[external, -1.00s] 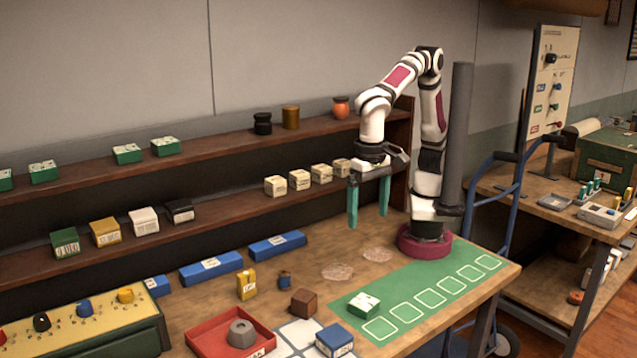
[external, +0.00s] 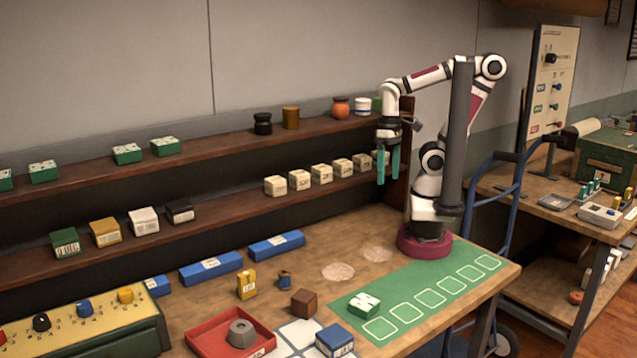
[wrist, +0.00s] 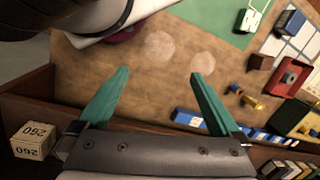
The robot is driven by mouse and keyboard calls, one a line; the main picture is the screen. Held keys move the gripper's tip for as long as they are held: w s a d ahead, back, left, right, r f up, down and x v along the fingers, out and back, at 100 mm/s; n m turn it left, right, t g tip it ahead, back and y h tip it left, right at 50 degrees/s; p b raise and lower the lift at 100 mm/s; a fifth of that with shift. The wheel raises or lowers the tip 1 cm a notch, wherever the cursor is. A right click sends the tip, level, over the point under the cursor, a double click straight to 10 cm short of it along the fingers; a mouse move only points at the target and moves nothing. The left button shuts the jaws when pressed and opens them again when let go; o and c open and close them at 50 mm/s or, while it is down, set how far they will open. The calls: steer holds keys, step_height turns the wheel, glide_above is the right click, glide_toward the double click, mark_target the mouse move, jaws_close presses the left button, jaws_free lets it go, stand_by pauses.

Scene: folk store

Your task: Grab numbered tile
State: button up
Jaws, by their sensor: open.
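Several cream numbered tiles stand in a row on the lower shelf, among them a left one (external: 275,186) and a middle one (external: 321,174). The right end of the row is partly hidden behind my gripper (external: 388,178). My gripper is open and empty, pointing down in front of that end. In the wrist view, my gripper's fingers (wrist: 160,74) are spread with only the tabletop showing between them. A cream tile marked 260 (wrist: 32,141) sits on the shelf outside the left finger.
A green-and-white block (external: 364,305) lies on the green mat (external: 402,290). A red tray (external: 210,335), blue blocks (external: 211,268) and a brown cube (external: 304,303) are on the table. The upper shelf (external: 215,141) overhangs the tile row.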

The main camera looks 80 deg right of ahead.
step_height(320, 180, up, 5)
steer(key=a, duration=0.1)
steer(key=m+g+y, duration=0.6)
steer(key=g+y, duration=0.2)
steer(key=y, duration=0.1)
glide_above(361, 298)
steer(key=w+d, duration=0.3)
step_height(361, 298, down, 2)
steer(key=shift+n, duration=0.3)
steer(key=f, duration=2.3)
steer(key=shift+s+d+f, duration=0.2)
steer(key=shift+d+f, duration=0.15)
steer(key=shift+f, duration=0.05)
steer(key=shift+t, duration=0.3)
steer(key=x, duration=0.5)
steer(key=shift+f, duration=0.1)
steer(key=c, duration=1.2)
